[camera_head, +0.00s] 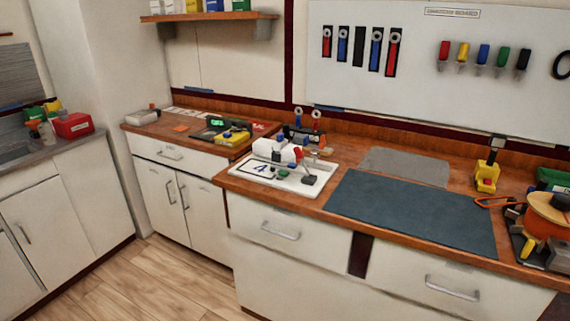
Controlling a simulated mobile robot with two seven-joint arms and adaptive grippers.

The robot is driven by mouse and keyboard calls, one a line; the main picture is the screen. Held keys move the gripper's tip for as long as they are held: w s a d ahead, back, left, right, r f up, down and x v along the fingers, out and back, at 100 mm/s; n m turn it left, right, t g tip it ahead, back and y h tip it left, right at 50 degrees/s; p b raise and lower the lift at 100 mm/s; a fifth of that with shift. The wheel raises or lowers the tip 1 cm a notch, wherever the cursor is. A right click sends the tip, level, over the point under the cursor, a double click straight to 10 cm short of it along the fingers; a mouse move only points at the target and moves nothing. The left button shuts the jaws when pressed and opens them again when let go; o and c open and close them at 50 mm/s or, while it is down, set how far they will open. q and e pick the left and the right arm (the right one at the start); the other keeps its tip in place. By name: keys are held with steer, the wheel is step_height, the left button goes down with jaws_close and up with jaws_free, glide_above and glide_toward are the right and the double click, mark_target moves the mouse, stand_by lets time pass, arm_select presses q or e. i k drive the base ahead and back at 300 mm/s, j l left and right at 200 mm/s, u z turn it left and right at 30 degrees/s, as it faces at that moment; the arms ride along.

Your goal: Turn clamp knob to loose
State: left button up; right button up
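A white device with a red round part (297,154) stands on a white tray (250,176) at the middle of the bench. A yellow upright fixture (487,178) with a dark top stands toward the back right. An orange device with a pale yellow round top (545,210) stands at the right edge, partly cut off. I cannot tell for sure which of these carries the clamp knob, or how the knob is turned. Neither of my grippers is in view.
A dark mat (410,210) lies bare on the wooden bench, with a grey mat (405,165) behind it. A tool board (430,60) hangs above. A red box (73,125) sits on the left counter. The floor (150,280) in front is clear.

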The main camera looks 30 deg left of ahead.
mark_target(315, 153)
steer(key=i+j+z, duration=0.15)
steer(key=i+j, duration=0.2)
steer(key=i+j+z, duration=0.15)
steer(key=i+j, duration=0.15)
steer(key=j, duration=0.25)
